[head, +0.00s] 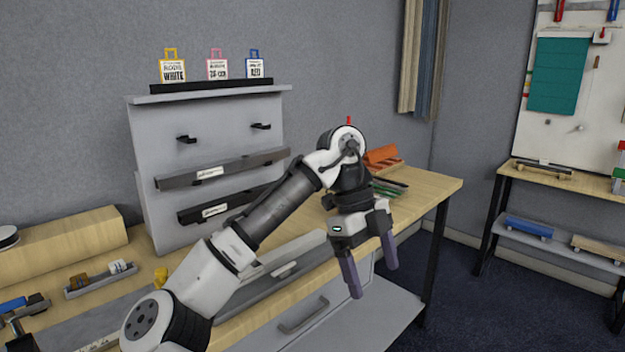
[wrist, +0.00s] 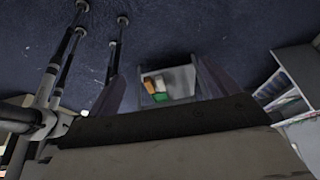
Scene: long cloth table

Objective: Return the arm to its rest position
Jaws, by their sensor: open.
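My gripper (head: 374,279) hangs off the front edge of the long table, pointing down, with its two purple-grey fingers apart and nothing between them. In the wrist view, my gripper's fingers (wrist: 160,88) stand apart on either side of a small light box with orange and green items (wrist: 154,86), which lies well beyond them. My arm reaches from the lower left, across the table front, up to a bent wrist. The arm hides part of the table top.
The wooden table (head: 432,186) carries a grey rack (head: 205,130) with small bags on top. An orange item (head: 381,155) lies at the table's right end. A drawer (head: 305,318) and a lower shelf (head: 375,325) sit beneath. Dark floor (head: 450,290) is free to the right.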

